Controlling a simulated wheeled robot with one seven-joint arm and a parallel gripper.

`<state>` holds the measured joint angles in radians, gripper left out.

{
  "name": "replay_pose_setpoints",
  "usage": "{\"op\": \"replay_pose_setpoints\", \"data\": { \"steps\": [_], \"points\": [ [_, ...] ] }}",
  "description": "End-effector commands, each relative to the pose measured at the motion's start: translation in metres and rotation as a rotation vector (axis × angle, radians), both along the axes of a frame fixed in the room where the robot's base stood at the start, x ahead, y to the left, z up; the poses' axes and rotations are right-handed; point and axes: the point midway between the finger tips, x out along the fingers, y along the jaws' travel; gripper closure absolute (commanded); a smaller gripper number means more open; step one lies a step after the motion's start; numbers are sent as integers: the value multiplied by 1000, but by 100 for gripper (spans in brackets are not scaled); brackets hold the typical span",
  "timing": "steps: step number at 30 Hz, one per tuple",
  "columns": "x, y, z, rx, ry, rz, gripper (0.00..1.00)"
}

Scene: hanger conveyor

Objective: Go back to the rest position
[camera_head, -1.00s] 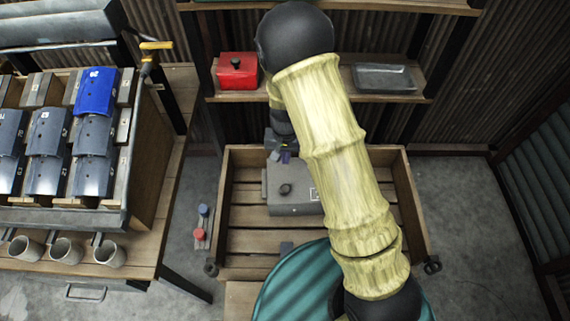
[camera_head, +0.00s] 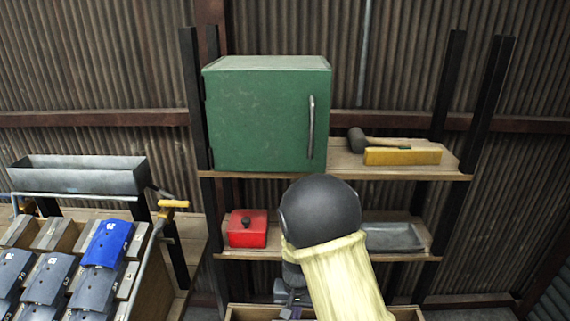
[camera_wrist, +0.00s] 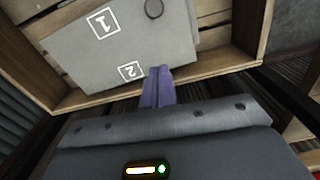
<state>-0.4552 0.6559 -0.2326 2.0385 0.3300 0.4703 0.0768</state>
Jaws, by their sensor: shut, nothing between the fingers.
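My gripper (camera_wrist: 158,76) shows in the wrist view with its two purple fingers together and nothing between them. I cannot tell how far the fingertips are above the box. In the head view, the gripper is a small dark shape low in the picture beside my yellow-sleeved arm, partly cut off by the bottom edge. The crate's rim (camera_head: 250,312) shows at the bottom edge, and the grey box is out of that view.
A shelf rack behind holds a green cabinet (camera_head: 265,115), a mallet (camera_head: 380,142), a yellow block (camera_head: 402,156), a red box (camera_head: 247,230) and a grey tray (camera_head: 393,237). At left, a sloped rack holds several grey tiles and a blue tile (camera_head: 107,244). A metal trough (camera_head: 80,178) stands behind it.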

Motion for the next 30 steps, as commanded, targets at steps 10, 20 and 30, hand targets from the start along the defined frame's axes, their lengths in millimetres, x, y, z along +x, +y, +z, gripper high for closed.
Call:
{"op": "replay_pose_setpoints", "data": {
  "steps": [10, 20, 30],
  "points": [
    [-51, -66, 122, 32, -95, 26, 100],
    [-120, -115, 200, -6, -204, 84, 100],
    [-134, -121, 207, -22, -222, 102, 100]
  ]
}}
